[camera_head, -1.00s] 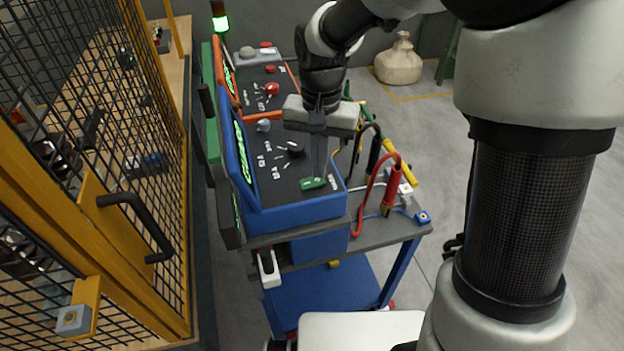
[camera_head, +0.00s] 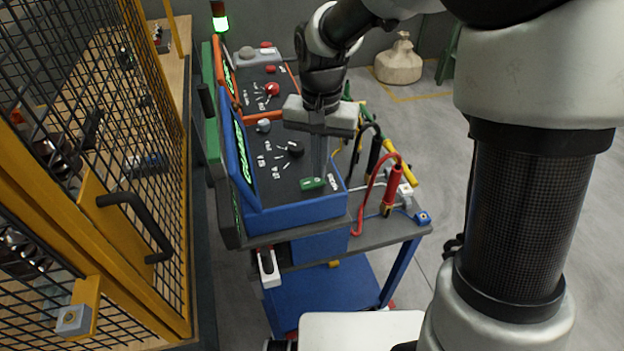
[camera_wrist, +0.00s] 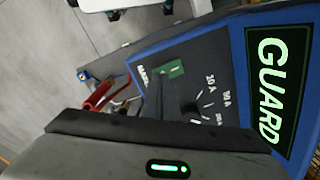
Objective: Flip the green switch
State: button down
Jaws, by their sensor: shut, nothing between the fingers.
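The green switch (camera_head: 312,184) sits on the dark top panel of the blue box (camera_head: 296,216), near its front right corner. It also shows in the wrist view (camera_wrist: 171,69), partly covered by the finger. My gripper (camera_head: 320,172) is shut and empty, pointing down over the panel. Its fingertips are right at the switch, at its far edge in the head view. I cannot tell if they touch it. In the wrist view the gripper (camera_wrist: 154,82) reaches up from the grey wrist body to the switch.
A black dial (camera_head: 295,149) is left of my fingers. An orange box with a red knob (camera_head: 272,89) stands behind. Red and black probes (camera_head: 389,190) with cables stand right on the cart. A mesh fence (camera_head: 90,140) is at left. Open floor lies right.

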jog(key=shift+f+b, duration=0.6)
jog(key=shift+f, duration=0.2)
jog(key=shift+r, duration=0.15)
notch_tip(320, 180, up, 7)
jog(key=p, duration=0.5)
dwell(0.6)
jog(key=s+d+r+n+t, duration=0.1)
jog(key=s+d+r+t, duration=0.1)
jog(key=s+d+r, duration=0.4)
jog(key=s+d+r+n+t, duration=0.1)
jog(key=s+d+r+t, duration=0.2)
jog(key=s+d+r, duration=0.3)
jog(key=s, duration=0.4)
jog(key=shift+s+d+r+n+t, duration=0.3)
jog(key=shift+s+d+r+n, duration=0.05)
jog(key=shift+d+r+n, duration=0.05)
